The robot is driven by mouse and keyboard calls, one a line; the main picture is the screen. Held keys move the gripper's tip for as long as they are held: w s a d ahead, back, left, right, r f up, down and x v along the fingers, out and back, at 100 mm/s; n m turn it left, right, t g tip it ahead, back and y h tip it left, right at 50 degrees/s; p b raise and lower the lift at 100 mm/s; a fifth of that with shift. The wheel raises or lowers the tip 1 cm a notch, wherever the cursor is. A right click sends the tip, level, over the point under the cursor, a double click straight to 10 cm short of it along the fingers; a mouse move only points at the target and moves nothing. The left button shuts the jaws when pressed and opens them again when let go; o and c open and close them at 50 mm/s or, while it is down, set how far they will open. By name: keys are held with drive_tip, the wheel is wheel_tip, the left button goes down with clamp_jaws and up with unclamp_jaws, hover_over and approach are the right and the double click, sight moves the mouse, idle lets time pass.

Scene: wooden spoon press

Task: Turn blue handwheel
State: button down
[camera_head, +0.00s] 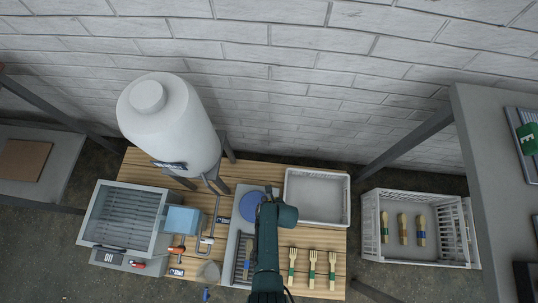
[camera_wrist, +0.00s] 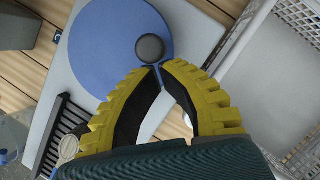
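The blue handwheel (camera_wrist: 112,45) is a flat round disc with a dark round knob (camera_wrist: 149,48) near its edge. It lies on a light grey press body (camera_wrist: 205,30). In the head view the blue handwheel (camera_head: 249,205) shows left of my arm, which covers part of it. My gripper (camera_wrist: 158,67) has yellow ribbed fingers with black inner pads. Its fingertips come together just below the knob, with only a narrow gap between them and nothing seen held. The knob is outside the fingers; whether a fingertip touches it I cannot tell. The head view hides my fingertips.
An empty light tray (camera_head: 318,172) stands right of the press on the wooden table (camera_head: 340,270). A white tank (camera_head: 170,125) stands at the back left, a grey basin (camera_head: 92,215) at the left, and a white crate (camera_head: 430,250) at the right.

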drive_tip(key=shift+w+a+b, duration=0.25)
drive_tip(key=shift+w+b, duration=0.1)
drive_tip(key=shift+w, duration=0.8)
drive_tip(key=shift+w, duration=0.1)
